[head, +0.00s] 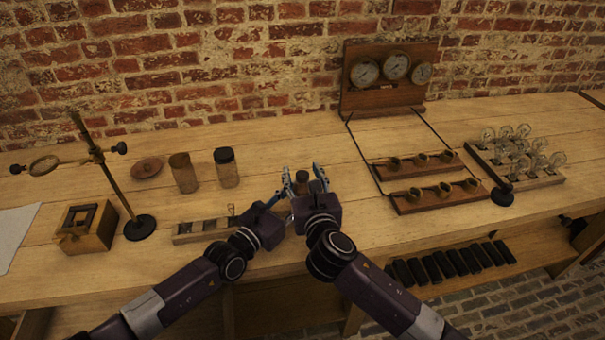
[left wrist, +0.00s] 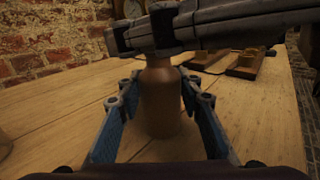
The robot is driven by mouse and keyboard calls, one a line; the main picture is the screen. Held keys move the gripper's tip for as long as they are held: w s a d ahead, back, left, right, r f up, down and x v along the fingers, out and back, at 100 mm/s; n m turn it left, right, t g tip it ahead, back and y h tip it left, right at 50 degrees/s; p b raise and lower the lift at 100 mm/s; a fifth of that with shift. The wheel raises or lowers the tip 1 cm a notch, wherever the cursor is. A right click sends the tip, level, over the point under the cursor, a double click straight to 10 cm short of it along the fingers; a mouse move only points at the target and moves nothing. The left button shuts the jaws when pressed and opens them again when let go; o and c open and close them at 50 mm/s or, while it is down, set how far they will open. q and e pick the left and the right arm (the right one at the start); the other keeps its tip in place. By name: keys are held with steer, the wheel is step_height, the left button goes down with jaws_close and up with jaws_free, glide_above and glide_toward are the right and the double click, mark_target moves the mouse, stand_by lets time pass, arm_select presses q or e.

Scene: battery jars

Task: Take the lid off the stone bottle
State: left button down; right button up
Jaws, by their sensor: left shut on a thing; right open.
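The stone bottle (left wrist: 160,98) is a brown bottle standing upright in the left wrist view. My left gripper (head: 284,203) is shut on its body, with a blue-padded finger on each side. My right gripper (head: 303,175) is open around the bottle's top, its fingers crossing the neck in the left wrist view (left wrist: 190,28). These fingers hide most of the neck and lid, so I cannot tell whether they touch the lid. In the head view, my grippers hide most of the bottle.
Two jars (head: 184,174) (head: 227,169) and a round wooden disc (head: 148,167) stand left of my grippers. A slotted wooden rack (head: 200,231) lies near the front. A gauge board (head: 390,79), wooden holders (head: 437,193) and a tray of bulbs (head: 515,160) are right.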

mark_target(303, 174)
steer(key=shift+c, duration=0.4)
jaws_close()
steer(key=shift+r, duration=0.2)
stand_by(0.4)
steer(key=shift+r, duration=0.9)
steer(key=shift+r, duration=2)
